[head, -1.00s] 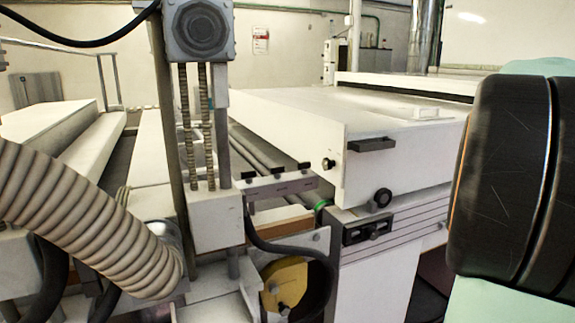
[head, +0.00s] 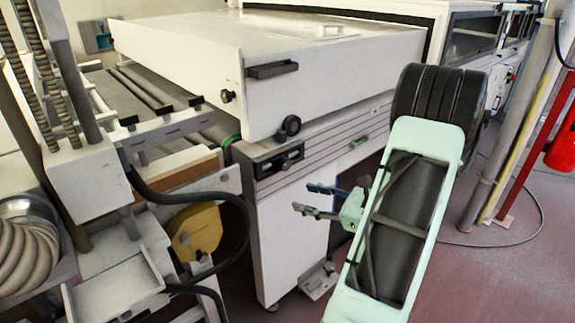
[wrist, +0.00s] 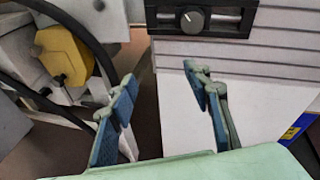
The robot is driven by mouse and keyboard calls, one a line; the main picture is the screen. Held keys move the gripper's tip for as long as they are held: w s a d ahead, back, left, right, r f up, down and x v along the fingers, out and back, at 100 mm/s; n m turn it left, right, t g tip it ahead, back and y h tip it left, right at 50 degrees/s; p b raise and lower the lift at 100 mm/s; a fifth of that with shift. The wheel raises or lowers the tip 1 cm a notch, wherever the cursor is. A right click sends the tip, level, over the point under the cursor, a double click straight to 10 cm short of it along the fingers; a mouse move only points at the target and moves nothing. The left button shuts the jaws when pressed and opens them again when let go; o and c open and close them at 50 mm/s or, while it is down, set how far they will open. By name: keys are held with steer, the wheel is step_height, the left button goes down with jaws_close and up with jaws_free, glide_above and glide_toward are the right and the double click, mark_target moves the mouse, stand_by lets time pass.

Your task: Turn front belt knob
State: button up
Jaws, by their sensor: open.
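A black plate with a long slot and a small knob (head: 282,164) is on the upper left of the white machine's front. In the wrist view this knob (wrist: 193,21) is round and grey with a pale mark, at the top of the picture. A larger black round knob (head: 290,126) sits above it on the hood; I cannot tell which of the two is the front belt knob. My gripper (head: 309,199) is open and empty, in front of the white panel, below and right of the slotted plate. In the wrist view its blue-padded fingers (wrist: 160,80) are spread below the knob, touching nothing.
A yellow round part (head: 195,231) and a black hose (head: 246,212) are left of the machine. A black handle (head: 272,70) juts from the hood. A red extinguisher (head: 562,145) is at the far right. Open floor (head: 500,275) lies right of my arm.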

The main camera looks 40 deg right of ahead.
mark_target(287, 167)
steer(key=d+r+m+t+h, duration=0.2)
steer(key=d+r+m+t, duration=0.1)
steer(key=w, duration=0.7)
steer(key=w+a+b, duration=0.1)
steer(key=w, duration=0.3)
steer(key=shift+s, duration=0.1)
steer(key=c, duration=1.2)
steer(key=shift+o, duration=0.2)
steer(key=shift+f, duration=0.1)
